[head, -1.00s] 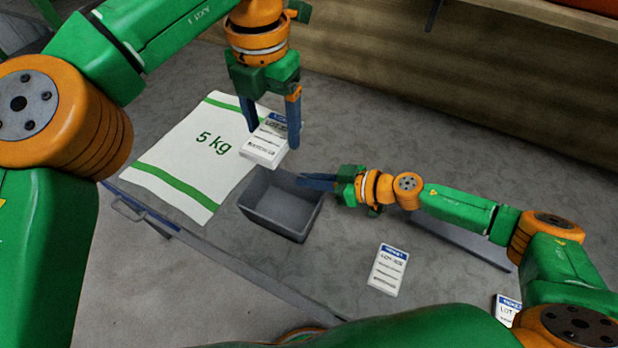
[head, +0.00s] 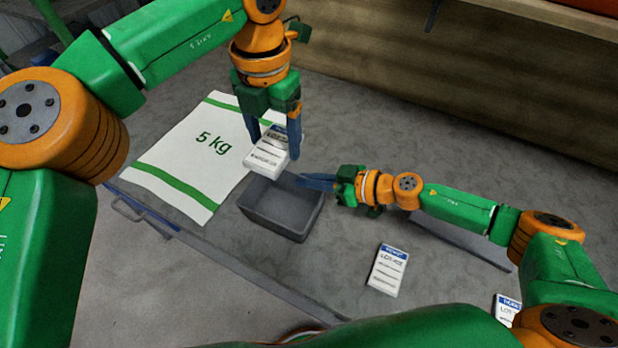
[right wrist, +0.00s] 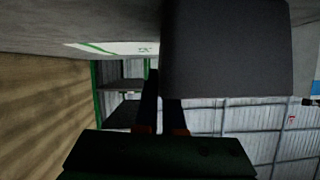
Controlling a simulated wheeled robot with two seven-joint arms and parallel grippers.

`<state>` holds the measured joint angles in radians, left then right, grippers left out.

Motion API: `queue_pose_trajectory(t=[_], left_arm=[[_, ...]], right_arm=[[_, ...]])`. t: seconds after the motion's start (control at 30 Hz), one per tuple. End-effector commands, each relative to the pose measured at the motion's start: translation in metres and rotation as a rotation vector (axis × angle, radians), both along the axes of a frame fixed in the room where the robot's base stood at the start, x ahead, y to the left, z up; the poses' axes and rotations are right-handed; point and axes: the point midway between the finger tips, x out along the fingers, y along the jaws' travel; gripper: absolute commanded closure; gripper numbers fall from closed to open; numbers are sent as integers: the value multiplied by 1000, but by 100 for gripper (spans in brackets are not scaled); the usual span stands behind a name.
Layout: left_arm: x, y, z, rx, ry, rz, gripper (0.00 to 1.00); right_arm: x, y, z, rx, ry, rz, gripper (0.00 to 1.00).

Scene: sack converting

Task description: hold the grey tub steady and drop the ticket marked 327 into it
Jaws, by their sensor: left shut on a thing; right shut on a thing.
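The grey tub (head: 280,221) stands on the table at the centre of the head view, its open top facing up. My right gripper (head: 302,181) is shut on the tub's wall at its right rear edge. The tub (right wrist: 228,50) fills the upper middle of the right wrist view beside the fingers (right wrist: 160,100). My left gripper (head: 272,140) is shut on a white ticket (head: 266,158) with a blue header, held over the rear of the tub. Its LOT line is partly hidden by the fingers, and its number cannot be read.
A white sack marked 5 kg (head: 190,150), with green bands, lies flat left of the tub. One ticket (head: 388,270) lies right of the tub near the front, and another (head: 508,308) is at the lower right, partly hidden by my arm. A wooden wall (head: 480,80) runs behind.

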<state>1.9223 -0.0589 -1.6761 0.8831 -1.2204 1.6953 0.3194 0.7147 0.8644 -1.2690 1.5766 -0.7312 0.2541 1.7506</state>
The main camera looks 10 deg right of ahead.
Motion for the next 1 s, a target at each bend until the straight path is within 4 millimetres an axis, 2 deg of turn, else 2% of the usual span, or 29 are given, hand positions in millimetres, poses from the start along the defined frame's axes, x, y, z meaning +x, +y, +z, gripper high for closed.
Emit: queue_pose_trajectory(t=[1.0], left_arm=[[0,0,-72,0,2,0,80]], right_arm=[[0,0,0,0,0,0,100]])
